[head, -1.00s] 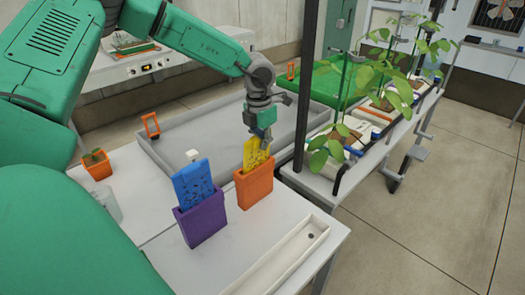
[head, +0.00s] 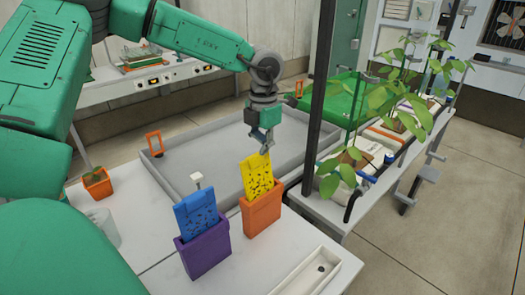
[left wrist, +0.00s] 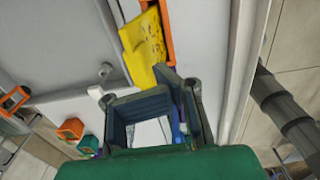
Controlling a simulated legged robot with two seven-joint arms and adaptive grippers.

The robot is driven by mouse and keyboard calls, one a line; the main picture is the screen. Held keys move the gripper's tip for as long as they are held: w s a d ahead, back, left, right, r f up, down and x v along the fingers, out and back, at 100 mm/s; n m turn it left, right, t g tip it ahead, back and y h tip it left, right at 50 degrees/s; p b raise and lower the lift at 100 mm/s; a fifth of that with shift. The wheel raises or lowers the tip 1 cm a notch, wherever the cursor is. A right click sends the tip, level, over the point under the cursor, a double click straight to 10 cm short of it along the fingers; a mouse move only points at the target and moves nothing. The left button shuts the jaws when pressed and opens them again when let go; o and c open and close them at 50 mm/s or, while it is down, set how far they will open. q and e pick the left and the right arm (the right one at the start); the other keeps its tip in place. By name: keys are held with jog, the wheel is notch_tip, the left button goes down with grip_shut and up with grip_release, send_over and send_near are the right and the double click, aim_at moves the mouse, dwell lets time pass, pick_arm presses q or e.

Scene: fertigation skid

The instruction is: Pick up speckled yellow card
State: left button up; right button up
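The speckled yellow card (head: 257,178) stands upright in an orange holder (head: 262,211) on the white table, its lower part hidden inside. My left gripper (head: 265,147) points down just above the card's top edge. In the left wrist view the card (left wrist: 146,58) runs from the orange holder (left wrist: 165,20) towards my left gripper (left wrist: 160,85), with its near end close to the fingertips. Whether the fingers are open or shut, or touch the card, is not clear. My right gripper is out of view.
A speckled blue card (head: 197,209) stands in a purple holder (head: 204,250) left of the orange one. A grey tray (head: 205,150) lies behind, and a dark post (head: 317,90) stands to the right, near potted plants. A white trough (head: 305,274) lies in front.

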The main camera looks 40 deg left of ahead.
pick_arm(q)
jog(key=o, duration=1.8)
jog(key=shift+s+a, duration=0.15)
jog(key=shift+a, duration=0.1)
